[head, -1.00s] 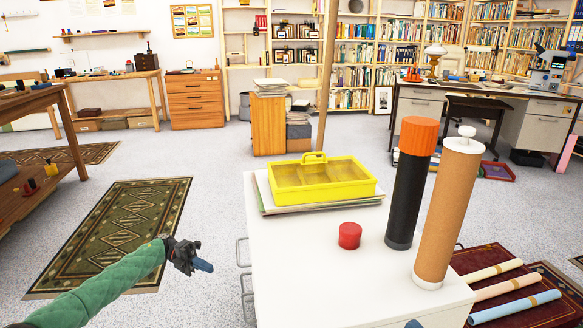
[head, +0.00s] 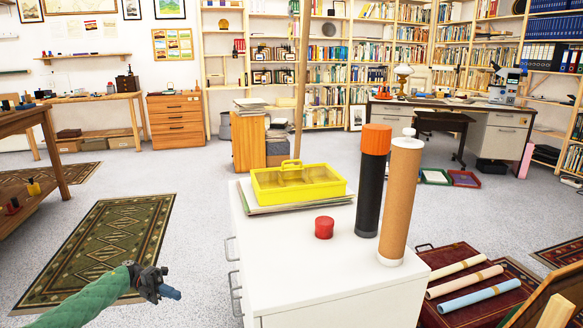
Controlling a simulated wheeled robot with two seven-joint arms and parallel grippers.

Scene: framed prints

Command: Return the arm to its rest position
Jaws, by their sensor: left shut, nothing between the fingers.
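My left gripper (head: 168,291) is at the lower left of the head view, at the end of my green-sleeved arm (head: 90,304). It is shut and empty, in the air over the floor to the left of the white cabinet (head: 330,272), apart from it. My right gripper is not in view.
On the cabinet stand a yellow box (head: 298,188) on papers, a red cap (head: 324,227), a black tube with an orange cap (head: 370,185) and a brown tube (head: 400,205). Rolled prints (head: 459,275) lie at the lower right. A patterned rug (head: 100,245) covers the left floor.

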